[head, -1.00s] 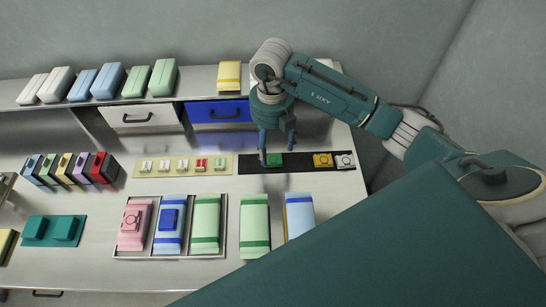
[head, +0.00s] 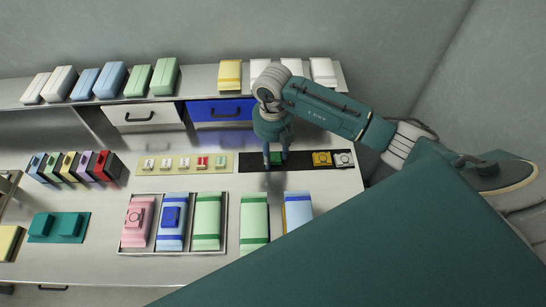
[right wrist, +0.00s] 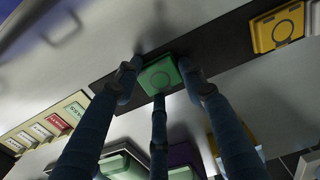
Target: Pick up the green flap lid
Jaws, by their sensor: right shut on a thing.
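The green flap lid (head: 277,156) is a small square piece at the left part of a black strip (head: 250,164) on the steel table. In the right wrist view the lid (right wrist: 160,74) shows a round outline on its face. My right gripper (head: 276,160) is over the lid, its fingers pointing down and shut on it. In the right wrist view the fingers (right wrist: 159,90) sit around the lid's edges. The lid looks still at the strip; I cannot tell whether it touches it. My left gripper is not in view.
A yellow lid (head: 322,159) and a grey-white lid (head: 344,159) sit on the strip to the right. A beige card with small tags (head: 185,163) is to the left. In front are a tray of packs (head: 123,249) and a green pack (head: 254,215). A blue drawer (head: 220,110) is behind.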

